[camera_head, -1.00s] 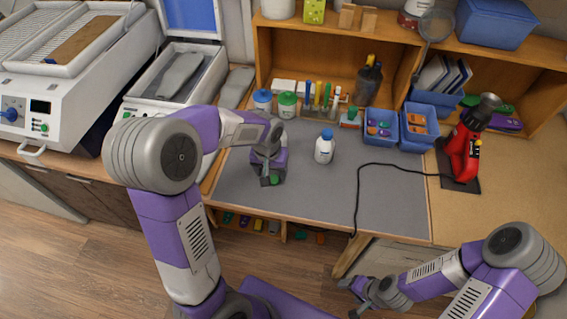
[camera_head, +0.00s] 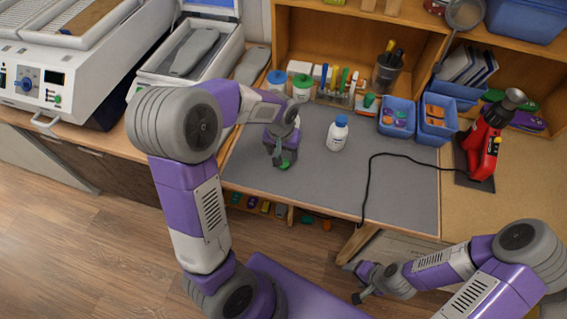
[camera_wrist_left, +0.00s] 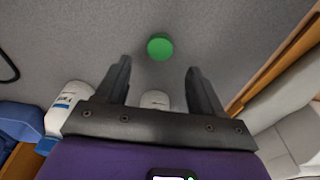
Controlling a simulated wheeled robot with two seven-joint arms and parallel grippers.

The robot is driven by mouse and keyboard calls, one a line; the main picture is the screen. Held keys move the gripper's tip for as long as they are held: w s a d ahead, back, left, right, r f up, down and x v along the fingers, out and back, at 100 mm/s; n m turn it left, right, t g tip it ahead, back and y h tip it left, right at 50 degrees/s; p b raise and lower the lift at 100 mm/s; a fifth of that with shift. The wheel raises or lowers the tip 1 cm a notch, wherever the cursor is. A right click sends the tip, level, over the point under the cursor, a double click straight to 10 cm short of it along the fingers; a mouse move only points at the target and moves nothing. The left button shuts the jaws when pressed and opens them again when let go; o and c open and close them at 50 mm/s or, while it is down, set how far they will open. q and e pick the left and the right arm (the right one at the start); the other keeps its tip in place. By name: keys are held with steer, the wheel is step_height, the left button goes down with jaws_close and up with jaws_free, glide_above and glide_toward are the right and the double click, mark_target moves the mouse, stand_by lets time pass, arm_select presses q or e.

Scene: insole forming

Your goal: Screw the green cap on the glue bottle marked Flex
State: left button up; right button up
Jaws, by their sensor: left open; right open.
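The green cap (camera_head: 285,165) is at the front left of the grey mat, just under my left gripper (camera_head: 284,157). In the left wrist view the cap (camera_wrist_left: 159,46) lies past the fingertips, apart from both fingers. My left gripper (camera_wrist_left: 157,75) is open and empty there. A white bottle with a blue cap (camera_head: 338,134) stands upright on the mat to the right; its label is too small to read. In the wrist view a white rounded object (camera_wrist_left: 156,99) shows between the fingers, mostly hidden by the gripper. My right gripper (camera_head: 354,282) is open, low in front of the table.
Jars with blue (camera_head: 277,78) and green lids (camera_head: 302,87) stand at the mat's back. Blue bins (camera_head: 397,117) are at the back right. A black cable (camera_head: 370,185) runs over the mat to a red tool (camera_head: 482,145). The mat's front middle is clear.

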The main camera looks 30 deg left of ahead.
arm_select(q)
step_height(320, 180, down, 4)
steer(key=shift+f+b, duration=0.25)
steer(key=shift+b, duration=0.25)
steer(key=shift+f, duration=0.4)
steer(key=shift+c, duration=0.5)
steer(key=c, duration=1)
steer(key=shift+r, duration=0.1)
step_height(320, 180, up, 10)
steer(key=shift+f+p, duration=0.1)
steer(key=shift+p, duration=0.85)
steer(key=shift+d, duration=0.1)
